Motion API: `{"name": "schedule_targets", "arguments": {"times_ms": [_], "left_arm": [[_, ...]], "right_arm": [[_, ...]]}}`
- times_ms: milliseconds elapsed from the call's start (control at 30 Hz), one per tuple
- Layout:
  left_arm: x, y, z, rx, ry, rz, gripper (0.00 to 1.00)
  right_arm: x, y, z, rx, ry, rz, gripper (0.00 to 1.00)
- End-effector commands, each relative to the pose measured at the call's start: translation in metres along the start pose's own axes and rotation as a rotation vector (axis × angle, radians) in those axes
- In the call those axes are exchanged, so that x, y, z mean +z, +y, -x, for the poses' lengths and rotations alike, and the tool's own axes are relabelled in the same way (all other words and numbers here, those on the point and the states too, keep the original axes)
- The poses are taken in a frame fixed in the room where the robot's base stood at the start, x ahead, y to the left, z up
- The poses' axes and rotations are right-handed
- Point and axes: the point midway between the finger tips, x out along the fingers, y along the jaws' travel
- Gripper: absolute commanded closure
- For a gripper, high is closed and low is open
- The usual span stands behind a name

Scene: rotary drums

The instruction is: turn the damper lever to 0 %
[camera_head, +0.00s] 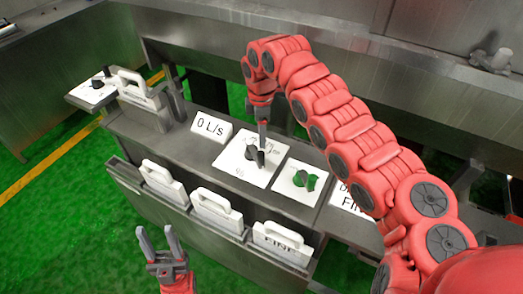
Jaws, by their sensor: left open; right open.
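The damper lever (255,156) is a dark handle on a white plate (240,170) with a dial scale and a "%" mark, set on the grey console top. My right gripper (262,143) reaches down from the red arm right at the lever, open. Its fingers overlap the lever in the head view, so I cannot tell whether they touch it or stand around it. The exact scale reading is too small to read. My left gripper (157,236) is open and empty, low in front of the console, over the green floor.
A "0 L/s" sign (211,127) stands left of the lever plate. A white plate with a green knob (304,181) is to its right. White handled plates (212,207) stand in the front rack. Another small black control (101,81) is at the far left.

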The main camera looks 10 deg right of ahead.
Motion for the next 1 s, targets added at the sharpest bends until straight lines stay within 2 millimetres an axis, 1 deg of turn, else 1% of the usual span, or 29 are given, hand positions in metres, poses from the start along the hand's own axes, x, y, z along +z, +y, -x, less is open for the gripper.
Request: {"name": "schedule_targets", "arguments": {"times_ms": [33,200,400,600,1000], "left_arm": [[0.001,0.000,0.007,0.000,0.000,0.000,0.50],[0.002,0.001,0.014,0.000,0.000,0.000,0.50],[0.003,0.001,0.015,0.000,0.000,0.000,0.50],[0.003,0.001,0.015,0.000,0.000,0.000,0.50],[0.003,0.001,0.015,0.000,0.000,0.000,0.50]], "right_arm": [[-0.001,0.002,0.011,0.006,0.001,0.000,0.37],[-0.001,0.001,0.053,0.007,-0.002,0.001,0.37],[0.001,0.000,0.072,0.000,-0.004,0.000,0.37],[0.000,0.000,0.077,-0.001,-0.001,-0.001,0.37],[0.001,0.000,0.077,-0.001,-0.001,-0.001,0.37]]}}
